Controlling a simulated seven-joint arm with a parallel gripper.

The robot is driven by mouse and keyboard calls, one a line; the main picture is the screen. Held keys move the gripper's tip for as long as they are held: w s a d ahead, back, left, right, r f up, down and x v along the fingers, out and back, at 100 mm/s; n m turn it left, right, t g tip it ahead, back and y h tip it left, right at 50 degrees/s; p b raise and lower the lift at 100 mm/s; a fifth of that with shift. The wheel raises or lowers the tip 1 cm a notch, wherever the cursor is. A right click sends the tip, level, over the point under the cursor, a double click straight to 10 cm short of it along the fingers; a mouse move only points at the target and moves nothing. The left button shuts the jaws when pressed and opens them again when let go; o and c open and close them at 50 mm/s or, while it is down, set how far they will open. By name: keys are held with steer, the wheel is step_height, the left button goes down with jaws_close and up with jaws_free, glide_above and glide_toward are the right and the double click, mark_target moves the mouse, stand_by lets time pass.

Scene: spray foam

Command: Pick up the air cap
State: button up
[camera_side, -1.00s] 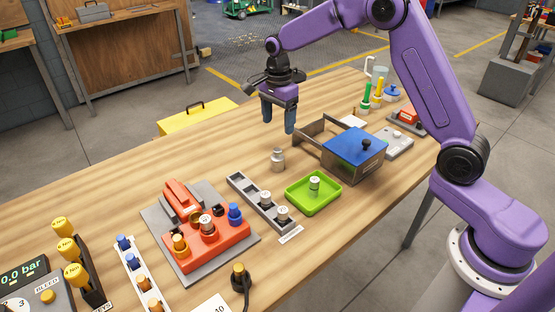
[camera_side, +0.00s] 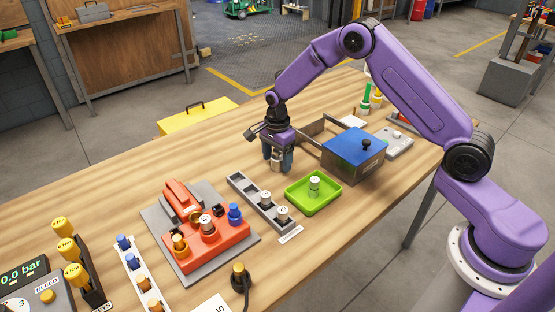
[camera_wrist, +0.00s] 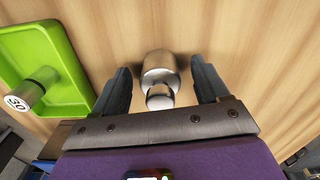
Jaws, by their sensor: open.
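The air cap seems to be the small silver metal piece (camera_side: 276,166) standing upright on the wooden table; no label shows on it. In the wrist view the silver piece (camera_wrist: 159,78) stands between my two fingers, with a gap on each side. My gripper (camera_side: 278,160) is open and low around it, pointing down. My gripper also shows in the wrist view (camera_wrist: 162,85), with its dark fingers apart. In the side view the fingers partly hide the silver piece.
A green tray (camera_side: 327,204) holding a numbered silver-topped cylinder (camera_side: 314,186) is close on the right. A grey rack (camera_side: 246,190) with capped pieces lies in front. A blue-lidded metal box (camera_side: 352,165) stands behind right. An orange fixture (camera_side: 215,244) sits at front left.

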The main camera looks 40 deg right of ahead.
steer(key=shift+f, duration=0.35)
steer(key=shift+c, duration=0.3)
steer(key=c, duration=1)
steer(key=shift+c, duration=0.2)
steer(key=shift+r, duration=0.1)
